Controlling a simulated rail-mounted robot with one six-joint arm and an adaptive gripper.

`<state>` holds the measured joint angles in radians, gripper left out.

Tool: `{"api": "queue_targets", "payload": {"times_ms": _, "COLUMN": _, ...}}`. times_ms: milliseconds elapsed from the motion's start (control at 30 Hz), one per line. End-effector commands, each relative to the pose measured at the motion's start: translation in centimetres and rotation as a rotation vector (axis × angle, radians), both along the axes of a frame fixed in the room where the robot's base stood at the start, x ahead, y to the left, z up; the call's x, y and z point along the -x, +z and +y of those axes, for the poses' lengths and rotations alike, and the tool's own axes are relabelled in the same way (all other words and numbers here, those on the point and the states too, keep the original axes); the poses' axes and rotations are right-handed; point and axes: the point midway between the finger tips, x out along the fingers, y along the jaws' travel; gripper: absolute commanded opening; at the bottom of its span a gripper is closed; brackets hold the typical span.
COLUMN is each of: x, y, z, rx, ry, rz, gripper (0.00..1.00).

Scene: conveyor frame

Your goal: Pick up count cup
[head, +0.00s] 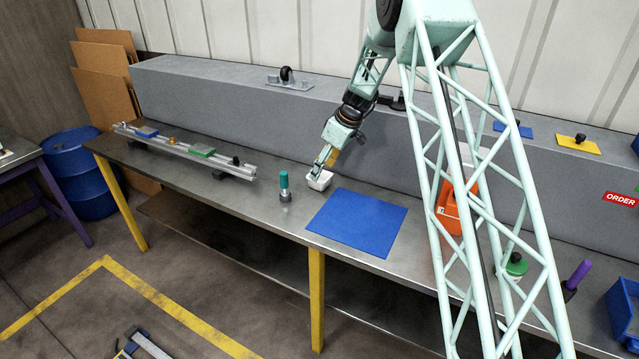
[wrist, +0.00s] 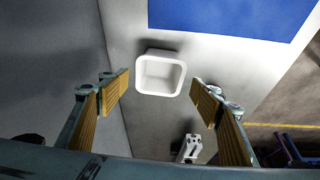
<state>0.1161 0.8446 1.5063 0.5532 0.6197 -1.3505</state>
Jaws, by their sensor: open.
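The count cup seems to be the small white square cup (head: 319,180) standing upright on the metal table behind the blue mat's left end. In the wrist view the white cup (wrist: 160,74) shows its open top and looks empty. My gripper (head: 322,170) is just above the cup in the head view and hides part of it. In the wrist view my gripper (wrist: 158,95) has its two yellow-padded fingers wide apart, with the cup between and a little beyond their tips. I see no finger touching the cup.
A blue mat (head: 357,220) lies right of the cup. A teal-handled tool (head: 284,187) stands upright close on the left. A rail with fittings (head: 185,150) lies on the left. An orange object (head: 452,205) stands behind my arm.

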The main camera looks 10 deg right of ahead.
Motion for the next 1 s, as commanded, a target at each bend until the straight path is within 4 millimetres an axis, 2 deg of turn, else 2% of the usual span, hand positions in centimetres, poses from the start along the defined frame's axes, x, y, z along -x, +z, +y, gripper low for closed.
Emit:
{"api": "queue_targets", "payload": {"times_ms": 500, "x": -1.1, "y": -4.3, "z": 1.0, "rx": 0.000, "ry": 0.000, "rz": 0.000, "gripper": 0.58}}
{"api": "queue_targets", "payload": {"times_ms": 1000, "x": -1.2, "y": -4.7, "z": 1.2, "rx": 0.000, "ry": 0.000, "rz": 0.000, "gripper": 0.58}}
